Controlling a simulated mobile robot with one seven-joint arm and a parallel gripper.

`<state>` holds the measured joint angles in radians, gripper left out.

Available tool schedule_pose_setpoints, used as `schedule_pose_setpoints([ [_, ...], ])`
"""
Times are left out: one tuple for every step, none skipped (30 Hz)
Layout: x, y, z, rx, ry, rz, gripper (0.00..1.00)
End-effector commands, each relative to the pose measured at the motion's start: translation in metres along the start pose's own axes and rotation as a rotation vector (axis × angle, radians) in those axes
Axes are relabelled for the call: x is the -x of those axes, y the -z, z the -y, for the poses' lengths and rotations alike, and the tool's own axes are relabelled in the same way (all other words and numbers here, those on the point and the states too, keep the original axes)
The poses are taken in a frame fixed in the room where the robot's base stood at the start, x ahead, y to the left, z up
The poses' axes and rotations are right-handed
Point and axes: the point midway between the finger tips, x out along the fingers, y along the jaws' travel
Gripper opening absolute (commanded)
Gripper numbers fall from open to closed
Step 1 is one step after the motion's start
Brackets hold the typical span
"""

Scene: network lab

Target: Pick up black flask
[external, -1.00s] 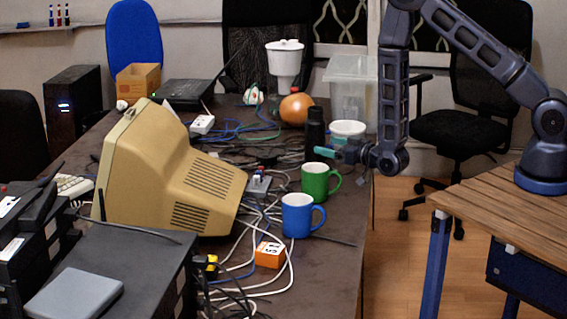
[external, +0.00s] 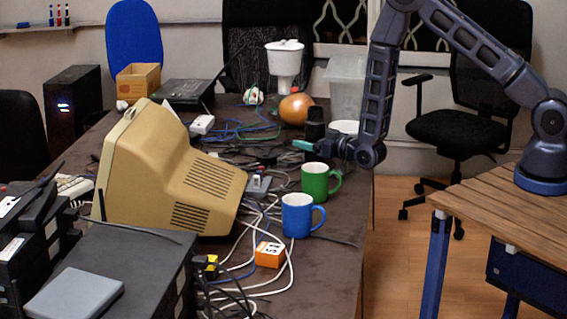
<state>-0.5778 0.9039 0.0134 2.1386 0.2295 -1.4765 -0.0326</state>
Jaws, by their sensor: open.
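The black flask (external: 314,116) stands upright on the dark table, behind the green mug. Its top shows above my gripper; its lower part is mostly hidden behind the gripper. My gripper (external: 303,146) reaches in from the right at the flask's height, with its teal fingertip pointing left. In this view the gripper overlaps the flask; I cannot tell whether the fingers are around it or in front of it. The jaws are open.
A green mug (external: 319,182) and a blue mug (external: 299,216) stand nearer. A white bowl (external: 345,127), an orange ball (external: 295,109) and a clear bin (external: 346,90) are close behind. A beige monitor (external: 160,170) and cables crowd the left.

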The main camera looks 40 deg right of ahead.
Motion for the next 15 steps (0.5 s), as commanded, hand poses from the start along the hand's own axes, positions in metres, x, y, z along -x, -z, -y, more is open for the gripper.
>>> schedule_pose_setpoints([
  [0.0001,0.0001,0.0,0.0,0.0,0.0,0.82],
  [0.0001,0.0001,0.0,0.0,0.0,0.0,0.76],
  [0.0001,0.0001,0.0,0.0,0.0,0.0,0.68],
  [0.0001,0.0001,0.0,0.0,0.0,0.0,0.62],
  [0.0002,0.0001,0.0001,0.0,0.0,0.0,0.56],
  [0.0002,0.0002,0.0001,0.0,0.0,0.0,0.48],
  [0.0002,0.0002,0.0,0.0,0.0,0.0,0.42],
  [0.0002,0.0001,0.0001,0.0,0.0,0.0,0.36],
  [0.0003,0.0002,0.0001,0.0,0.0,0.0,0.29],
  [0.0003,0.0002,0.0001,0.0,0.0,0.0,0.23],
  [0.0003,0.0002,0.0001,0.0,0.0,0.0,0.17],
  [0.0,0.0009,0.0001,0.0,0.0,-0.002,0.14],
  [0.0,0.0009,0.0001,-0.001,0.0,-0.002,0.14],
  [0.0,0.0009,0.0001,-0.001,0.0,-0.002,0.14],
  [0.0,0.0009,0.0001,-0.001,0.0,-0.002,0.14],
])
